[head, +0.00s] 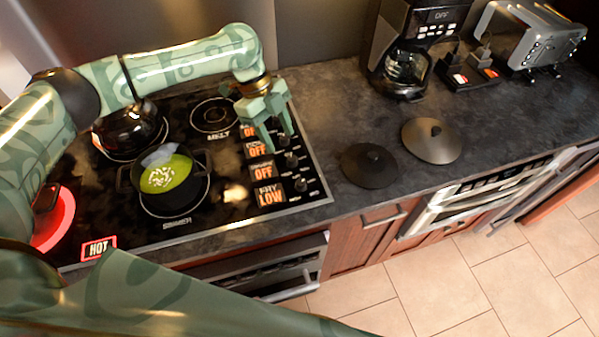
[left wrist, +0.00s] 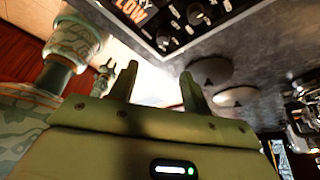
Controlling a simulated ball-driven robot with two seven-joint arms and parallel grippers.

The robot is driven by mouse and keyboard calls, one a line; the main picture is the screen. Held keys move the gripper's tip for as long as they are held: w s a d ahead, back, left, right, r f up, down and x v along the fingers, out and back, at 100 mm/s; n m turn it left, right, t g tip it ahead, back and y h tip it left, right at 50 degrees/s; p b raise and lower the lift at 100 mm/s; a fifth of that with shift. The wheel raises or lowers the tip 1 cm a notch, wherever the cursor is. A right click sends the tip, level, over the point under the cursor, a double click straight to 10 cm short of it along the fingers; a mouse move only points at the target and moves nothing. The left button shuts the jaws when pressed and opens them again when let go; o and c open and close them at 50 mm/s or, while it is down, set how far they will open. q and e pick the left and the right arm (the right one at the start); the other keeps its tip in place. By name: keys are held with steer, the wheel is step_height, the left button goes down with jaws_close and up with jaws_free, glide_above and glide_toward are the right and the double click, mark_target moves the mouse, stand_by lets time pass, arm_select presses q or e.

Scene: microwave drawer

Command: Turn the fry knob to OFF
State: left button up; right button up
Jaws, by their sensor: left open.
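The fry knob (head: 301,184) is a dark knob at the near right corner of the stove, beside the display (head: 269,194) that reads FRY LOW. In the left wrist view the display (left wrist: 132,10) shows LOW at the top edge, with the knob (left wrist: 163,40) next to it. My left gripper (head: 279,142) is open and empty. It hangs over the farther knobs, beyond the fry knob; its fingers (left wrist: 158,72) show spread in the left wrist view, apart from the fry knob. A small green part in that view may be my right gripper; its jaws are unclear.
The other displays (head: 262,171) read OFF. A pot of green soup (head: 166,176) and a dark kettle (head: 131,131) stand on the stove. A red-glowing burner (head: 56,222) is near a HOT sign (head: 98,248). Two dark lids (head: 370,165) lie on the counter.

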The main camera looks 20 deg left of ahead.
arm_select(q)
glide_toward(300, 181)
steer(key=b+x, duration=0.1)
steer(key=x, duration=0.6)
steer(key=shift+s+d+f, duration=0.1)
steer(key=shift+s+f, duration=0.05)
steer(key=shift+f, duration=0.15)
steer(key=shift+d+f, duration=0.25)
steer(key=shift+f, duration=0.3)
arm_select(e)
steer(key=shift+s+f, duration=0.15)
steer(key=shift+f, duration=0.75)
arm_select(q)
steer(key=c, duration=1)
arm_select(e)
steer(key=shift+r, duration=0.1)
